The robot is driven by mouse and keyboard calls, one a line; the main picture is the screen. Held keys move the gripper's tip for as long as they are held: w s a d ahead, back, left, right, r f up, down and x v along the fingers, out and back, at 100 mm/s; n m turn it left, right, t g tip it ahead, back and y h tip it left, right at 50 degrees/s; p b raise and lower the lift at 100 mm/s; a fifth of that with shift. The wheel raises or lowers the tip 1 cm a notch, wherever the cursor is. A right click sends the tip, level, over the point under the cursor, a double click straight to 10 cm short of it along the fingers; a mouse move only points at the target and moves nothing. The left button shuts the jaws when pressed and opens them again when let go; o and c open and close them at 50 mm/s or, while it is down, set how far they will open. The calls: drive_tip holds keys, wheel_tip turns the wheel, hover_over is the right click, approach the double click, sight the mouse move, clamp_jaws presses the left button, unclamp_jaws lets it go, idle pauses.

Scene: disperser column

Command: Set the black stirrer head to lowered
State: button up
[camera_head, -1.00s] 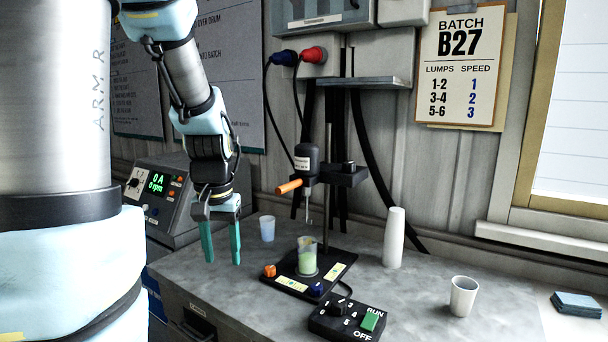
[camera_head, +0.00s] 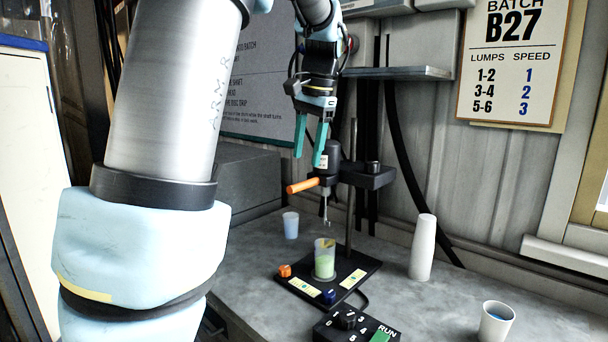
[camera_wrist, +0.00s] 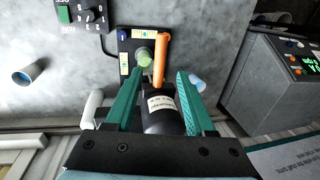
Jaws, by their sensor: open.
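The black stirrer head (camera_head: 331,160) is clamped on a vertical rod, with an orange handle (camera_head: 303,185) sticking out to the left. Its thin shaft (camera_head: 325,210) hangs down, and its tip looks to be above the beaker of green liquid (camera_head: 324,262). My gripper (camera_head: 310,150) is open, its teal fingers pointing down at the stirrer head. In the wrist view, the stirrer head (camera_wrist: 163,112) shows between the two open fingers, with the orange handle (camera_wrist: 161,58) beyond. I cannot tell whether either finger touches it.
The beaker stands on a black base (camera_head: 352,272) with orange and blue knobs. A dial box (camera_head: 350,325) is in front. A blue-tinted cup (camera_head: 290,225), a white cup stack (camera_head: 422,247) and another cup (camera_head: 495,322) stand on the bench. A shelf (camera_head: 395,72) is above.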

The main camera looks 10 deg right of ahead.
sight(303, 183)
drive_tip(key=f, duration=0.4)
drive_tip(key=w+a+f+p, duration=0.1)
drive_tip(key=f, duration=0.1)
drive_tip(key=shift+f, duration=0.25)
clamp_jaws()
idle(1.2)
